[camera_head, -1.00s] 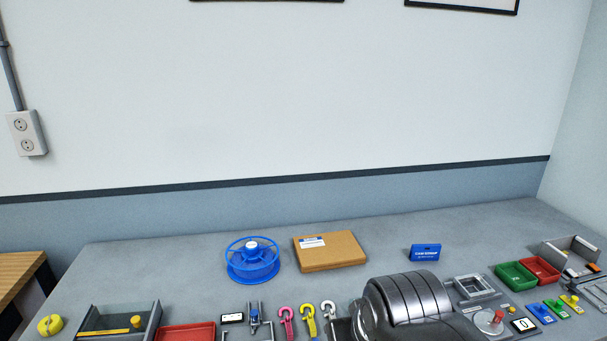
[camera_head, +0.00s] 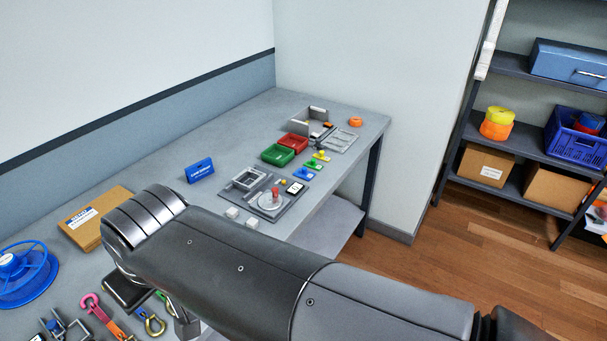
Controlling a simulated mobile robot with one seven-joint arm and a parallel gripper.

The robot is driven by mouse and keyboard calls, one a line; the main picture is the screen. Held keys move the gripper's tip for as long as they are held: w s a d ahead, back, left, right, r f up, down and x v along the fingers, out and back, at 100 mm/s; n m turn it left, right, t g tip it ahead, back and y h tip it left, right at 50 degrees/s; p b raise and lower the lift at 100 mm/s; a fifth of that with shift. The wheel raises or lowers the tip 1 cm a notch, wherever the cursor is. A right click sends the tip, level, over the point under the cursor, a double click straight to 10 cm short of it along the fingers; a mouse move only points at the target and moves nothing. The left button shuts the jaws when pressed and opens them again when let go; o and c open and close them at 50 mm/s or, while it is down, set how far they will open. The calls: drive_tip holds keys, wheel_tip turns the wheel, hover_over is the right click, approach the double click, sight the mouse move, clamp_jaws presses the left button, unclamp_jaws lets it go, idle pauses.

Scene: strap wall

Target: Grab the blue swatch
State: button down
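The blue swatch (camera_head: 307,174) is a small flat blue piece with a raised knob. It lies on the grey bench (camera_head: 225,150) right of the green bin, in a row with a green swatch (camera_head: 315,164) and a yellow swatch (camera_head: 322,155). Nothing covers it. My arm crosses the lower middle of the view, in front of and to the left of the swatches, well apart from them.
A green bin (camera_head: 278,154) and a red bin (camera_head: 293,142) stand just left of the swatches. A grey fixture with a red knob (camera_head: 275,193) and two white cubes lie nearer me. A blue box (camera_head: 200,170) stands farther left. The bench edge is close on the right.

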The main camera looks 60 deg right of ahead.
idle(0.3)
drive_tip(key=c, duration=1.3)
unclamp_jaws()
drive_tip(key=shift+o, duration=0.2)
